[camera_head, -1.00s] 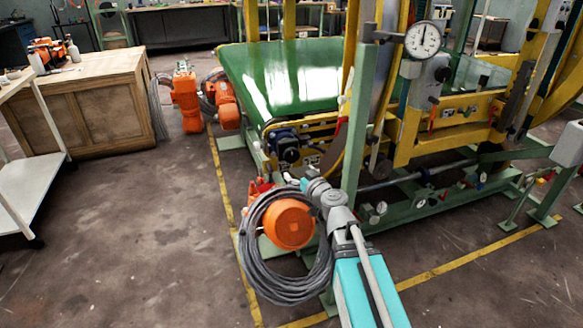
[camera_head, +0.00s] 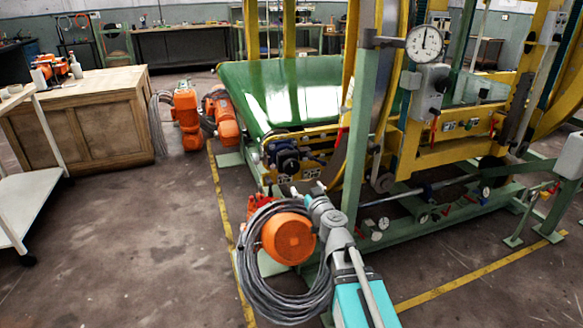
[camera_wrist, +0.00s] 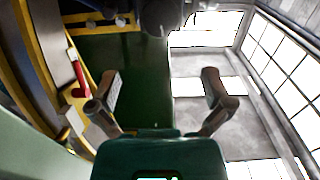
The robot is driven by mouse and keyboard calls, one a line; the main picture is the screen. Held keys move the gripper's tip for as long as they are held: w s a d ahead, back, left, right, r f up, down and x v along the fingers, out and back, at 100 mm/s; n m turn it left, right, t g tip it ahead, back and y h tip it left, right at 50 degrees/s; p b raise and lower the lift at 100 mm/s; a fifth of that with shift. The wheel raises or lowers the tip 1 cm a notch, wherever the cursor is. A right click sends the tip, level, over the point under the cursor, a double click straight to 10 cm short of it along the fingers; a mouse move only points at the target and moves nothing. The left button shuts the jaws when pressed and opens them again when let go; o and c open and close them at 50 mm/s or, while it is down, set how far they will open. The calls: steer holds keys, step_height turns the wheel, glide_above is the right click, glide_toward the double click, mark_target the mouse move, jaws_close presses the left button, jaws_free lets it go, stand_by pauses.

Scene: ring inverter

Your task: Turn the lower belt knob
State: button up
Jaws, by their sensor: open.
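The green belt (camera_head: 290,90) of the machine slopes down toward a yellow end frame with a dark round unit (camera_head: 284,158). I cannot tell for sure which part is the lower belt knob. Several small pale dials and red handles (camera_head: 383,223) sit along the low green frame. My arm reaches in from the bottom of the head view, its grey wrist near the orange motor; the fingers are not clear there. In the wrist view my gripper (camera_wrist: 162,90) is open and empty, fingers wide apart over a dark green surface. A red handle (camera_wrist: 79,75) lies left of the left finger.
An orange motor (camera_head: 288,238) and a coiled grey cable (camera_head: 262,285) are close beside my arm. A green post (camera_head: 357,140) stands just right of my wrist. A round gauge (camera_head: 424,43) is above.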

mark_target(293, 168)
steer(key=x, duration=1.3)
steer(key=shift+w+a, duration=0.1)
steer(key=shift+w, duration=0.1)
steer(key=shift+c, duration=0.3)
steer(key=c, duration=0.9)
